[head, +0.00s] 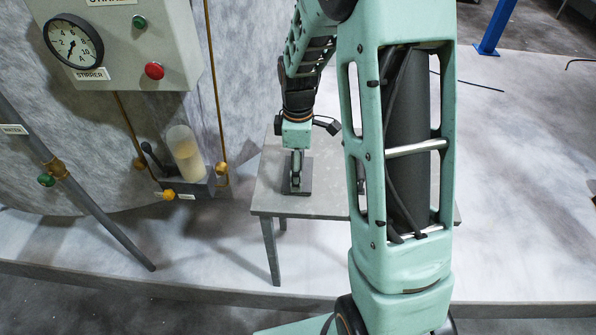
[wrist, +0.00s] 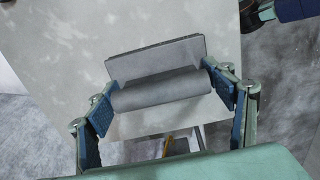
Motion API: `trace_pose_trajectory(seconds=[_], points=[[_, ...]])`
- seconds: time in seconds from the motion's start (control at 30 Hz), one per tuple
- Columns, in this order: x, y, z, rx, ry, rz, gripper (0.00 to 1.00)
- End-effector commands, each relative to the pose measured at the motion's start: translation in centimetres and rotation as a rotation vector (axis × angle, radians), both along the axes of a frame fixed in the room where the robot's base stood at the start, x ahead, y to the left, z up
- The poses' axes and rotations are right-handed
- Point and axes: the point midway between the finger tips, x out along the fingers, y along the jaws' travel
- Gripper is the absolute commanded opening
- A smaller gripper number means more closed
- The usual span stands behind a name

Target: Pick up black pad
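The black pad (head: 298,190), a dark grey flat block, lies on a small grey table beneath my gripper (head: 297,165). In the wrist view the pad (wrist: 157,60) shows as a rectangular slab with a thick grey cylinder (wrist: 160,92), like a handle, along its near side. My gripper (wrist: 163,100) is spread wide, with one blue-lined finger at each end of the cylinder. The fingers lie very close to the cylinder's ends; whether they touch it I cannot tell. In the head view the gripper partly hides the pad.
The grey table (head: 270,188) has bare room left of the pad; my arm hides its right part. A control box with a gauge (head: 73,44) and a small cup (head: 185,153) in a holder stand left. A sloping pipe (head: 95,215) is at far left.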

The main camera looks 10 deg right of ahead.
Motion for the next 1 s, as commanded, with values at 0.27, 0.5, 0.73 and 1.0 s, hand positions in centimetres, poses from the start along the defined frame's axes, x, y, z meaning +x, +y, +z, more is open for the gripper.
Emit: trace_pose_trajectory(seconds=[0.27,0.5,0.73,1.0], points=[[-0.1,0.0,-0.2,0.0,0.002,0.0,0.45],[-0.1,0.0,-0.2,0.0,0.003,0.0,0.45],[-0.1,0.0,1.0,0.0,0.003,0.0,0.44],[-1.6,-0.1,5.6,0.001,-0.001,-0.001,0.44]])
